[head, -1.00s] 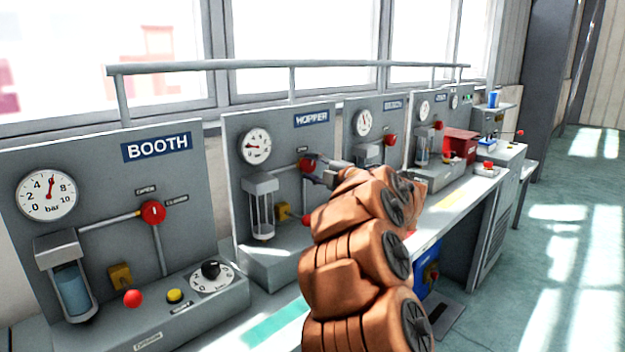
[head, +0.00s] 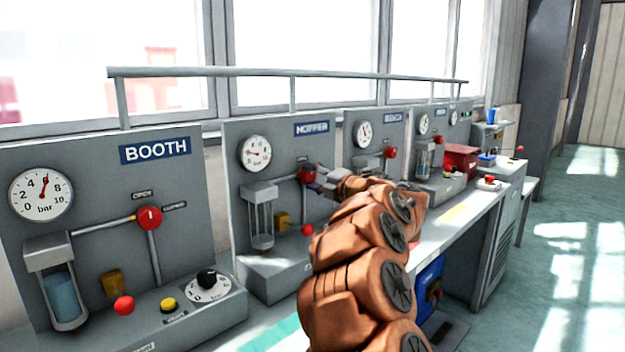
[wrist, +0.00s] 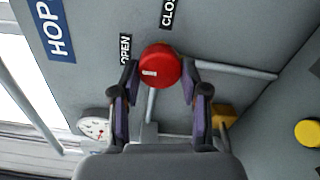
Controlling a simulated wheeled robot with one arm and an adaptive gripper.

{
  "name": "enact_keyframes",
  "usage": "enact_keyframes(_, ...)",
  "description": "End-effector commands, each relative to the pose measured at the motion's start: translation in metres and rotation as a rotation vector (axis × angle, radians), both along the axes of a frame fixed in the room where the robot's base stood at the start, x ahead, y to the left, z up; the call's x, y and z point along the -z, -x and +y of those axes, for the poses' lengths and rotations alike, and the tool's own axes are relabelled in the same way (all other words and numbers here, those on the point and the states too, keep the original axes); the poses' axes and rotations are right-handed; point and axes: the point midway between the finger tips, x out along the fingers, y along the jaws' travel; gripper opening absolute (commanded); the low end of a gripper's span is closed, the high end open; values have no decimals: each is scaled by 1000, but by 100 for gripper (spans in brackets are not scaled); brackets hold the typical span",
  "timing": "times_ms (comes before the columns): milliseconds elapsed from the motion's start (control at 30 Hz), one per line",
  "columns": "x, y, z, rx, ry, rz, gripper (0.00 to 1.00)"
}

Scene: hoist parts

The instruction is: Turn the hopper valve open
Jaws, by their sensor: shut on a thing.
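The hopper valve is a round red knob (head: 306,175) on the grey panel under the HOPPER sign (head: 311,128). In the wrist view the red knob (wrist: 160,65) fills the space between my fingertips. My gripper (wrist: 157,88) is shut on it, one finger on each side; in the head view my gripper (head: 322,181) reaches it from the right. The knob's white mark points left in the wrist view, roughly toward the side of the OPEN label (wrist: 125,49). The CLOSED label (wrist: 168,12) is partly cut off above the knob.
The hopper gauge (head: 255,154) and glass cylinder (head: 262,218) sit left of the valve. The BOOTH panel (head: 90,185), with a similar red knob (head: 149,218), stands nearer at left. More panels continue right. Open floor (head: 560,260) lies at right.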

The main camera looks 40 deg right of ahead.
Motion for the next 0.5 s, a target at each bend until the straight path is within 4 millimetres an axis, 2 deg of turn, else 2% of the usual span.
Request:
enact_keyframes(133, 0, 0, 0, -1, 1, 1, 10)
enact_keyframes(167, 0, 0, 0, -1, 1, 1, 47)
enact_keyframes(200, 0, 0, 0, -1, 1, 1, 51)
enact_keyframes(400, 0, 0, 0, 0, 0, 0, 70)
enact_keyframes(500, 0, 0, 0, 0, 0, 0, 70)
